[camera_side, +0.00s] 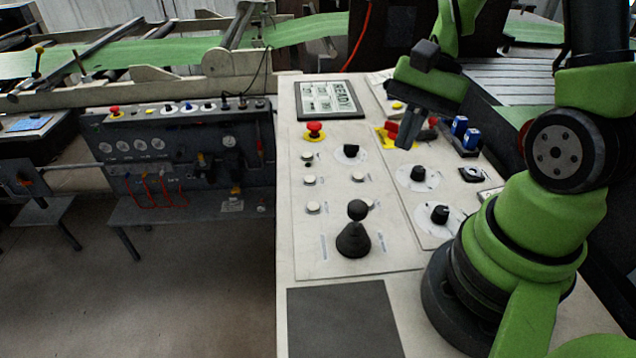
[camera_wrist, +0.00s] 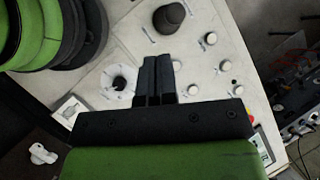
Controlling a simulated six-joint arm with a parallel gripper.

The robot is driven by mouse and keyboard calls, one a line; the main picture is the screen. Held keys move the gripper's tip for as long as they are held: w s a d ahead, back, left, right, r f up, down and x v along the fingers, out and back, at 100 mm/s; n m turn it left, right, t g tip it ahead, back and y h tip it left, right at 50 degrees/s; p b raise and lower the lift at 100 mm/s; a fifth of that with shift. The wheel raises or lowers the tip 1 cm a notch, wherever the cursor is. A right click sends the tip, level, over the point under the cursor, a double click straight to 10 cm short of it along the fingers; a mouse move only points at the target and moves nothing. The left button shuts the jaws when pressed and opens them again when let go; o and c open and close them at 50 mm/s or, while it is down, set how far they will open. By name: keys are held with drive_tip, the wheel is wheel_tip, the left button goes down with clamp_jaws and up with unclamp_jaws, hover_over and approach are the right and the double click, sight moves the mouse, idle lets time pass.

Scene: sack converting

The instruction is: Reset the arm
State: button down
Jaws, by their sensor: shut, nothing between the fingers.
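My gripper (camera_side: 408,132) is shut and empty in the side view. It hangs over the back right part of the white control panel (camera_side: 300,262), in front of a red part on a yellow plate (camera_side: 384,136) that it partly hides. In the wrist view, the closed dark fingers of my gripper (camera_wrist: 155,62) point over the panel. A black dial (camera_wrist: 119,84) lies to their left. From these views I cannot tell how high the fingertips are above the panel.
The panel carries a black joystick (camera_side: 353,238), a red mushroom button (camera_side: 314,131), several white buttons, black knobs (camera_side: 439,214) and blue parts (camera_side: 459,126). A display (camera_side: 329,100) reads READY. A grey pad (camera_side: 345,320) at the front is bare.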

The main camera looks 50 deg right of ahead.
drive_tip(key=s+a+r+n+t+h, duration=0.2)
drive_tip(key=a+r+n+t, duration=0.1)
drive_tip(key=r+n, duration=0.2)
drive_tip(key=s+a+r+n+t+h, duration=0.2)
drive_tip(key=a+r+n+t, duration=0.2)
drive_tip(key=r, duration=0.5)
drive_tip(key=shift+r+n, duration=0.15)
drive_tip(key=shift+n, duration=0.35)
drive_tip(key=c, duration=1.8)
unclamp_jaws()
drive_tip(key=shift+s, duration=0.1)
